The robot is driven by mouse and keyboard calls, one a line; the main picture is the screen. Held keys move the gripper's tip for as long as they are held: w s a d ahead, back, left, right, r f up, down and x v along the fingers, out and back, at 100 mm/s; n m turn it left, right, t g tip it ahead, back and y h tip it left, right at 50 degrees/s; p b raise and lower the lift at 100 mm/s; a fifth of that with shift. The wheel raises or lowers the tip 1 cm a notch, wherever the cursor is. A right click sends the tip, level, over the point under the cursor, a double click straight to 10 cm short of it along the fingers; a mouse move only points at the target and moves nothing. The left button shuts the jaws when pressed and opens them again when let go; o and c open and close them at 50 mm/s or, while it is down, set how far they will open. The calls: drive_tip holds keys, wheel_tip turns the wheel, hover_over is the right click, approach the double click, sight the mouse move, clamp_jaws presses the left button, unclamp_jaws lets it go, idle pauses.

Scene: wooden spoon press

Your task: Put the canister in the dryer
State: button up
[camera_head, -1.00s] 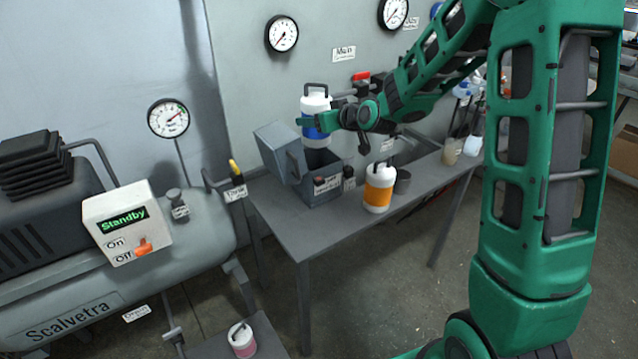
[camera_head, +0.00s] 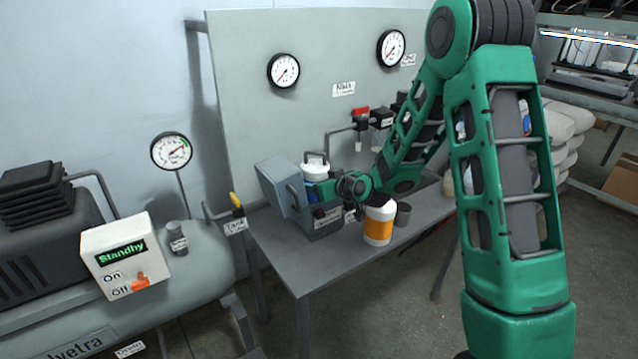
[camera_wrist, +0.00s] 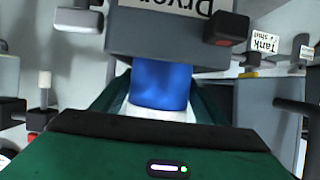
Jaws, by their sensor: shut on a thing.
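A white canister with a blue band (camera_head: 316,168) is upright in my gripper (camera_head: 328,188). The dryer's hinged lid (camera_head: 279,182) is open and tilted to the left. In the wrist view the canister's blue band (camera_wrist: 162,85) meets the dryer's labelled front (camera_wrist: 165,35), which hides its lower part. I cannot tell whether it touches the dryer floor. My gripper is shut on the canister, its fingers largely hidden.
A white canister with an orange band (camera_head: 378,224) stands on the grey table (camera_head: 300,268), right of the dryer and close below my arm. A grey cup (camera_head: 402,214) is beside it. A control box reading Standby (camera_head: 122,255) is at left. The table's front is clear.

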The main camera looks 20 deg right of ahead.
drive_tip(key=shift+f, duration=0.5)
drive_tip(key=o, duration=1.2)
drive_tip(key=shift+s+f, duration=0.1)
drive_tip(key=shift+s, duration=0.05)
drive_tip(key=shift+o, duration=0.2)
drive_tip(key=shift+f, duration=0.1)
drive_tip(key=shift+r, duration=0.55)
drive_tip(key=v, duration=1.2)
drive_tip(key=shift+r, duration=0.25)
